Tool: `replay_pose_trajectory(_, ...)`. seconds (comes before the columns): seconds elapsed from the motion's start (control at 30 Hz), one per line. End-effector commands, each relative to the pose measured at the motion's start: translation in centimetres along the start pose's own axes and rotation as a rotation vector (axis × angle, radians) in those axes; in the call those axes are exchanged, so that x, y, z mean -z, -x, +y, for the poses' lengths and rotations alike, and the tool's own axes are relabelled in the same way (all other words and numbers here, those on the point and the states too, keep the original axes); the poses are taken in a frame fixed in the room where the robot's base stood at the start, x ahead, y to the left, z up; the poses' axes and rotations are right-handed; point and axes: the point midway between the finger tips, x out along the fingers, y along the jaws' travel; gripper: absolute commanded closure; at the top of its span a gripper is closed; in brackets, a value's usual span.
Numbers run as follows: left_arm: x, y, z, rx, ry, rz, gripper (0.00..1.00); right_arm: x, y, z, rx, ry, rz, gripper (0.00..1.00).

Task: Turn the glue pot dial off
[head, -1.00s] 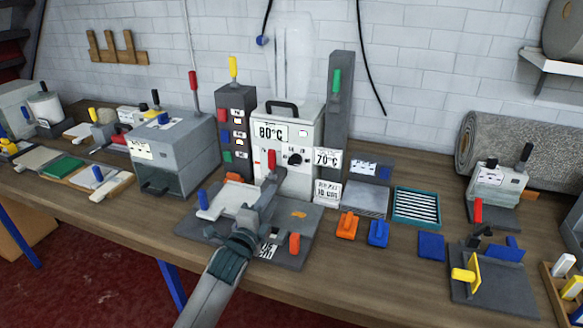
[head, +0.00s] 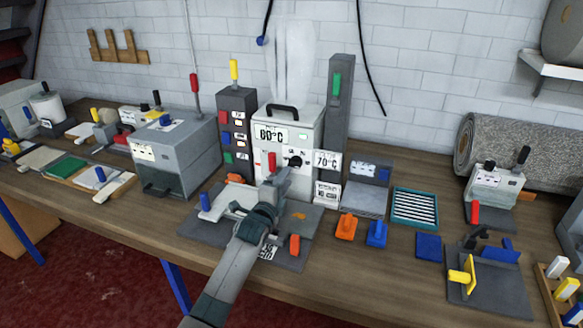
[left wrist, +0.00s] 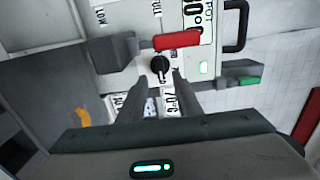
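The glue pot (head: 297,140) is a white box with an "80°C" label and a black top handle, standing at the back middle of the bench. Its dial (head: 294,161) is a small black knob on the front face; it also shows in the left wrist view (left wrist: 159,66) with a white pointer mark. My left gripper (head: 281,180) is in front of the pot, just below the dial. In the left wrist view its two fingers (left wrist: 158,85) are apart, with the dial between and just beyond their tips. I cannot tell whether they touch it. My right gripper is not in view.
A red lever (head: 271,162) sticks out left of the dial, close to my gripper. A dark plate (head: 200,230) with blue and orange handles lies below my arm. A dark tower (head: 237,115) with coloured switches stands left; a grey post (head: 340,110) stands right.

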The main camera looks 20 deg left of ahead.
Motion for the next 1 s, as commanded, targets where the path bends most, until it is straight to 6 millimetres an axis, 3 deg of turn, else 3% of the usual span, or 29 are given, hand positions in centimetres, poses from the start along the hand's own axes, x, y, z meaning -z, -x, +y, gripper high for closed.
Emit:
replay_pose_trajectory(0.3, 0.0, -4.0, -0.1, -0.001, 0.0, 0.0, 0.69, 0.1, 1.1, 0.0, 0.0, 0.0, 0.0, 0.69)
replay_pose_trajectory(0.5, 0.0, -5.5, 0.0, -0.001, 0.0, 0.0, 0.69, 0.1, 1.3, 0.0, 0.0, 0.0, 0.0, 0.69)
replay_pose_trajectory(1.0, 0.0, -6.2, 0.0, 0.0, -0.001, 0.0, 0.69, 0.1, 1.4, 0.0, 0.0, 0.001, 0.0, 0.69)
